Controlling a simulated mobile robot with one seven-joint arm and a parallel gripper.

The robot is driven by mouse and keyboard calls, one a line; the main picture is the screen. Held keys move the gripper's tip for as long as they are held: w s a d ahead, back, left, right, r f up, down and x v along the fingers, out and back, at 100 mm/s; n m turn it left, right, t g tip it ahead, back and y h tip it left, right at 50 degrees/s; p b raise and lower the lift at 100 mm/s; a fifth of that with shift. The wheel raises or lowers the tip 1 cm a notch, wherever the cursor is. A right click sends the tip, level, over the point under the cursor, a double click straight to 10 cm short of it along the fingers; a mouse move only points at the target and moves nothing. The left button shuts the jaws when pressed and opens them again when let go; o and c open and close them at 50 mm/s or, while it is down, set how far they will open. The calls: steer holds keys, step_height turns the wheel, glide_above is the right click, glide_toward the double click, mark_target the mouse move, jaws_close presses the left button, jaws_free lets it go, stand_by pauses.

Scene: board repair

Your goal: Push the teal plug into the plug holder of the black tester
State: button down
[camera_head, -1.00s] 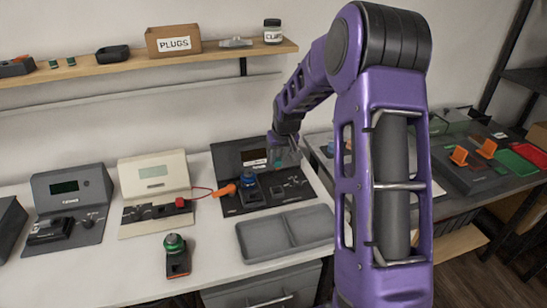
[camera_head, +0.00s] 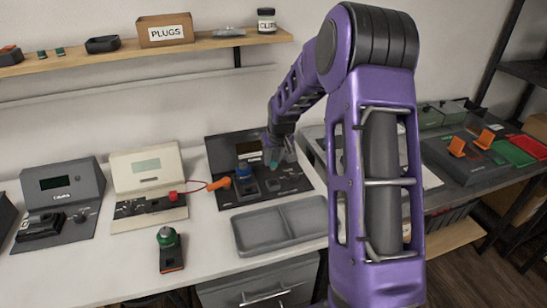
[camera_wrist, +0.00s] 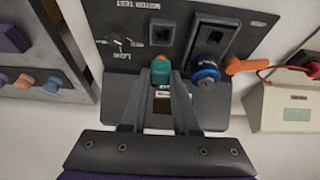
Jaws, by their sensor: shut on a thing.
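The black tester (camera_head: 222,158) stands on the white bench in the head view, behind the grey tray. In the wrist view its panel (camera_wrist: 185,20) carries MOTOR TEST lettering, a LOW-marked dial and two dark square holders. One plug holder (camera_wrist: 161,33) is ahead of the held plug and looks empty. My gripper (camera_wrist: 160,78) is shut on the teal plug (camera_wrist: 160,71), which has an orange end facing the panel. The plug looks apart from the holder; its exact height is unclear. In the head view my gripper (camera_head: 279,153) is over the tester's right part.
A blue round part (camera_wrist: 205,72) sits by the other holder, beside an orange connector (camera_wrist: 243,66) with a red lead. The grey tray (camera_head: 281,232) lies in front of the tester. A cream tester (camera_head: 148,165) and grey tester (camera_head: 70,185) stand left. A green-topped part (camera_head: 167,237) stands in front.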

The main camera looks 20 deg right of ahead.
mark_target(274, 164)
steer(key=shift+f+b, duration=0.95)
steer(key=shift+f, duration=0.6)
steer(key=shift+f+b, duration=0.85)
steer(key=shift+f, duration=0.25)
stand_by(0.5)
steer(key=shift+f, duration=0.65)
stand_by(1.4)
steer(key=shift+c, duration=1.5)
jaws_free()
steer(key=shift+r, duration=0.3)
steer(key=shift+r+p, duration=0.9)
steer(key=shift+r, duration=0.3)
steer(key=shift+r, duration=0.1)
